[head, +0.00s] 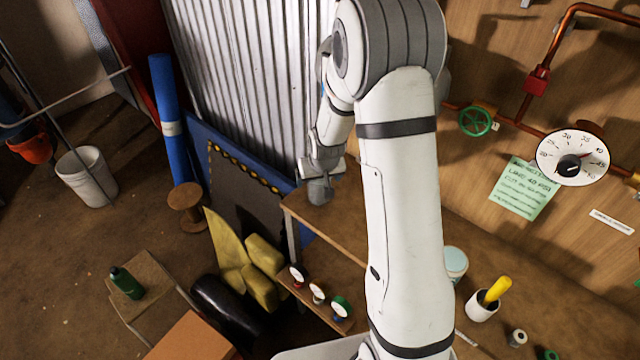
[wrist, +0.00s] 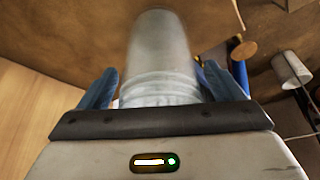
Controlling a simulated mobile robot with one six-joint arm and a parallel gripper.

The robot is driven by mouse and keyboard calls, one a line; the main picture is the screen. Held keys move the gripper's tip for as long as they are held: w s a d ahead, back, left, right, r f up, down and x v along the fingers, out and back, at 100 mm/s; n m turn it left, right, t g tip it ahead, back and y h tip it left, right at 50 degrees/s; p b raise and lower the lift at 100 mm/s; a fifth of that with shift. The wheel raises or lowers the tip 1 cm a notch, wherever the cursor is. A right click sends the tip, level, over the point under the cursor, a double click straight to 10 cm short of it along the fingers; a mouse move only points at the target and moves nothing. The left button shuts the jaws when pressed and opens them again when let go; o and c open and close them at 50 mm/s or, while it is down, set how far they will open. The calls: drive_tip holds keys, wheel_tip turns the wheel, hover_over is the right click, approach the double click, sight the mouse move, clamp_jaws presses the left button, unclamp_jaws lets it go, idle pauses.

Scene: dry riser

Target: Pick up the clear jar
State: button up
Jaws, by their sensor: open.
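The clear jar (wrist: 160,50) fills the upper middle of the wrist view, with its ridged neck towards my gripper (wrist: 158,84). Its neck lies between the two blue fingers, and a narrow gap shows at least on the left side. The fingers are open. In the head view the jar (head: 319,191) is a small grey shape at the left end of the wooden bench (head: 335,228), right below my gripper (head: 322,172). My own arm and gripper partly cover that area.
A teal-lidded tub (head: 456,262) and a white cup with a yellow handle (head: 482,305) stand further along the bench. Small gauges (head: 318,292) sit on a lower shelf. A blue panel (head: 225,150) leans beyond the bench's left end.

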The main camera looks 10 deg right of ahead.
drive_tip(key=shift+c, duration=0.5)
drive_tip(key=c, duration=1)
drive_tip(key=shift+c, duration=0.2)
drive_tip(key=shift+r, duration=0.1)
drive_tip(key=shift+r+b, duration=0.3)
drive_tip(key=shift+r, duration=0.2)
drive_tip(key=s+r+b, duration=0.2)
drive_tip(key=s+b, duration=0.4)
drive_tip(key=s, duration=1.2)
drive_tip(key=shift+b, duration=0.3)
